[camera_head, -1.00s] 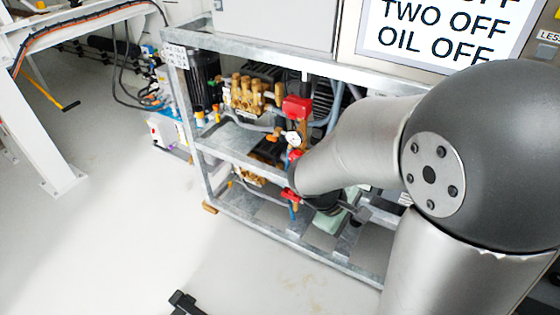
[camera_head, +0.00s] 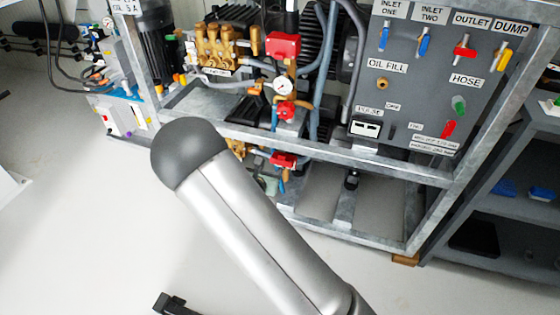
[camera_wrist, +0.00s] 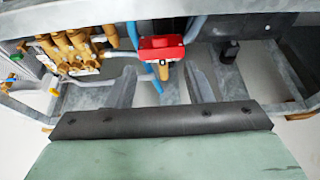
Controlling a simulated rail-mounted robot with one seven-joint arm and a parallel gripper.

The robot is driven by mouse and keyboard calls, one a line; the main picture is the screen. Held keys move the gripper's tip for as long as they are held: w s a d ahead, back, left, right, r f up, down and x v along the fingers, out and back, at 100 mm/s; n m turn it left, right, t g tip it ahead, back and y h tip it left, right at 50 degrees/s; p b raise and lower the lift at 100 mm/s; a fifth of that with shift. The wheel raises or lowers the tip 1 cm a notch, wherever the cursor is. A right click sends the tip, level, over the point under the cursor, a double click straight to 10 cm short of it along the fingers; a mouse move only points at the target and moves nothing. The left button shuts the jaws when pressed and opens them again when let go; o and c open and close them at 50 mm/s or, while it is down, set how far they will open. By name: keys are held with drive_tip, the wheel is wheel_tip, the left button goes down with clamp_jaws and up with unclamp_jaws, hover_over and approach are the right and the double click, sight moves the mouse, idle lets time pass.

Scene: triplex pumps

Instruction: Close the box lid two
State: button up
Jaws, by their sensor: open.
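I cannot make out a box lid two for certain in either view. In the wrist view, a flat pale green surface (camera_wrist: 165,158) fills the bottom, close to the camera. A dark grey bar with small bolts or holes (camera_wrist: 160,119) runs along its far edge.
The metal pump frame (camera_head: 400,165) holds brass pumps (camera_head: 215,48), red fittings (camera_head: 283,44) and a gauge (camera_head: 283,87). A grey panel with labelled valves (camera_head: 440,75) stands at its right. Dark shelves (camera_head: 500,212) are further right. The floor at left (camera_head: 80,215) is clear.

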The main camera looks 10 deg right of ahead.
sight(281, 157)
drive_tip(key=b+x, duration=0.3)
drive_tip(key=x, duration=0.9)
drive_tip(key=shift+w+f, duration=0.15)
drive_tip(key=c, duration=1)
